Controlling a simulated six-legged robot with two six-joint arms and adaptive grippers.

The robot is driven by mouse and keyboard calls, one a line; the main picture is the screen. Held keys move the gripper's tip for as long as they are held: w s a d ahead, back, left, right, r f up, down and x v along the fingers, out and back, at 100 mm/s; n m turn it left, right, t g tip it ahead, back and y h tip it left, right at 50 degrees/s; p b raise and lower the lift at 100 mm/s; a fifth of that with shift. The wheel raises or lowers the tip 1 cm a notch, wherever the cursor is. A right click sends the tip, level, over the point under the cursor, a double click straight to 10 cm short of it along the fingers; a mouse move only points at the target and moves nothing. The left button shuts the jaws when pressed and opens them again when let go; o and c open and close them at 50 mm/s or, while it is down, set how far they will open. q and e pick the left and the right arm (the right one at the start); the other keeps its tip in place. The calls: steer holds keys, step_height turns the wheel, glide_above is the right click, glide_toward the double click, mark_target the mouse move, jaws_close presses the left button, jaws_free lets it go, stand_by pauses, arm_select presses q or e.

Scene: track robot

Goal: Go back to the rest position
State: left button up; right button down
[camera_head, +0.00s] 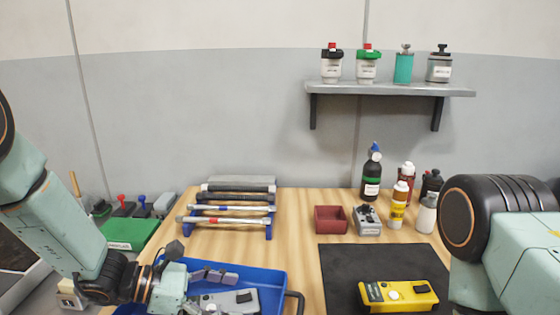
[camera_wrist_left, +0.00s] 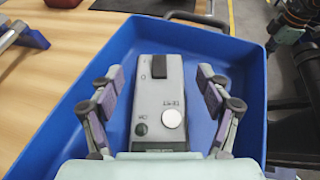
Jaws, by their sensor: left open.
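My left gripper (camera_head: 212,287) is open at the lower left of the head view, over the blue tray (camera_head: 272,268). In the left wrist view its two fingers (camera_wrist_left: 160,92) stand apart on either side of a grey device (camera_wrist_left: 160,80) with a black button and a round white button. Gaps show between the fingers and the device. The device lies in the tray and also shows in the head view (camera_head: 238,300). My right arm comes in from the right edge of the head view; its gripper is out of view.
A black mat (camera_head: 345,262) with a yellow device (camera_head: 400,294) lies to the right of the tray. A hammer rack (camera_head: 228,207), a red box (camera_head: 331,219), another grey device (camera_head: 368,220) and several bottles (camera_head: 397,205) stand behind. A wall shelf (camera_head: 390,90) holds containers.

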arm_select(q)
steer(key=shift+s+r, duration=0.2)
steer(key=shift+r, duration=0.65)
steer(key=shift+w, duration=0.15)
steer(key=shift+f, duration=0.15)
